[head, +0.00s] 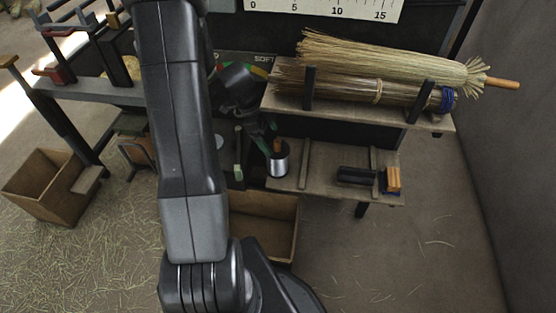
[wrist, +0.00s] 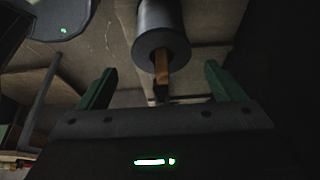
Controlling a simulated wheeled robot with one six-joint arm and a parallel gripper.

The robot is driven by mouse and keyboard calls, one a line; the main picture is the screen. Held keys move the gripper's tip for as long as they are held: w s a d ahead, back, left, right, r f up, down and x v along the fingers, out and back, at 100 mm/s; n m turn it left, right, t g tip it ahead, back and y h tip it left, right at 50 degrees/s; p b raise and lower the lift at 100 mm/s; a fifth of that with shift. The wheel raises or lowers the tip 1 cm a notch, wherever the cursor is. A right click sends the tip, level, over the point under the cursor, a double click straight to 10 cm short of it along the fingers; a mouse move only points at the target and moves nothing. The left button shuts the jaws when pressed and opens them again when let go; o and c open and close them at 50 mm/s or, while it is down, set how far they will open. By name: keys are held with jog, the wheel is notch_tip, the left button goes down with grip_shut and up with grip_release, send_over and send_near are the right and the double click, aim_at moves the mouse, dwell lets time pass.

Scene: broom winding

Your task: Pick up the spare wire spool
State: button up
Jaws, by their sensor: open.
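I cannot make out the spare wire spool for certain. On the low wooden shelf (head: 321,181), a silver cylinder (head: 281,170) stands upright with a brown handle (head: 278,146) sticking out of its top. The cylinder also shows in the wrist view (wrist: 163,22), ahead of and between my fingers, not clasped. A dark cylindrical piece (head: 356,175) lies to the right on the same shelf, beside an orange-brown block (head: 392,179). My gripper (head: 264,132) is open and empty near the silver cylinder; its green fingers stand apart in the wrist view (wrist: 163,84).
A broom (head: 385,62) with pale bristles lies on the upper shelf over a darker bundle (head: 350,88) with blue wire. Open boxes stand at left (head: 38,185) and below the low shelf (head: 270,222). Floor at right is mostly free, with scattered straw.

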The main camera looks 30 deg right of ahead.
aim_at(277, 149)
jog(key=shift+x, duration=3.6)
jog(key=shift+w, duration=0.1)
jog(key=c, duration=1.5)
jog(key=shift+r, duration=0.1)
